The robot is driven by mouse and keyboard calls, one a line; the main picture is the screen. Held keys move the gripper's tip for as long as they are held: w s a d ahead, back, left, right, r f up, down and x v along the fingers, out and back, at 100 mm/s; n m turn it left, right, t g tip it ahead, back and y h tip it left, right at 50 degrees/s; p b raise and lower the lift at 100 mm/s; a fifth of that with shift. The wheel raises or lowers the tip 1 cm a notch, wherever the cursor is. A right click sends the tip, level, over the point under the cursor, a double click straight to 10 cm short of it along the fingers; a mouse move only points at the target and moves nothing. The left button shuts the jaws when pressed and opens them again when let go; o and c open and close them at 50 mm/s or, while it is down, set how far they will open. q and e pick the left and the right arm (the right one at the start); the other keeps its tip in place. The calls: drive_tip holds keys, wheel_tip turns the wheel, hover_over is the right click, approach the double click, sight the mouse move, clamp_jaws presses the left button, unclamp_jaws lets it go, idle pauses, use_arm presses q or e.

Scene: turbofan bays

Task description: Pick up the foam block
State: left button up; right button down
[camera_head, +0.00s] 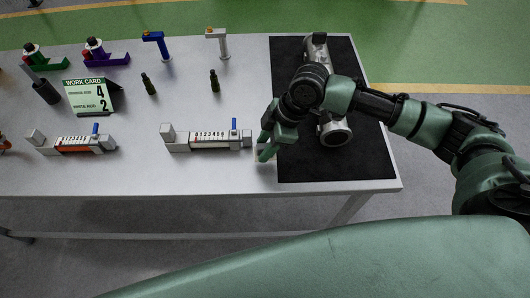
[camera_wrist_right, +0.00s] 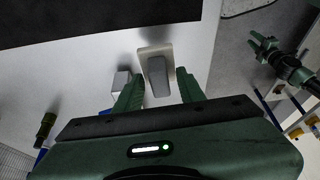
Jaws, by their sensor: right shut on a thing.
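A small grey block (camera_wrist_right: 158,78), which looks like the foam block, shows between the fingers of my right gripper (camera_wrist_right: 159,90) in the wrist view. A pale flat piece (camera_wrist_right: 146,54) lies under or right behind it; I cannot tell whether they touch. In the head view my right gripper (camera_head: 267,150) is low at the table's front, by the left edge of the black mat, and hides most of the block. It is shut on the block. A green and black gripper (camera_wrist_right: 265,44), likely my left one, is small at the right of the wrist view; its jaws are unclear.
A grey gauge fixture (camera_head: 207,139) with a blue lever stands just left of my right gripper. A metal cylinder part (camera_head: 335,133) lies on the black mat (camera_head: 355,165). A similar fixture (camera_head: 72,145) and a work card (camera_head: 88,96) are farther left. The table's front strip is clear.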

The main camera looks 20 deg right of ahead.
sight(265, 146)
wheel_tip(265, 146, up, 16)
drive_tip(key=b, duration=0.1)
drive_tip(key=shift+f+b, duration=0.15)
drive_tip(key=shift+b, duration=0.15)
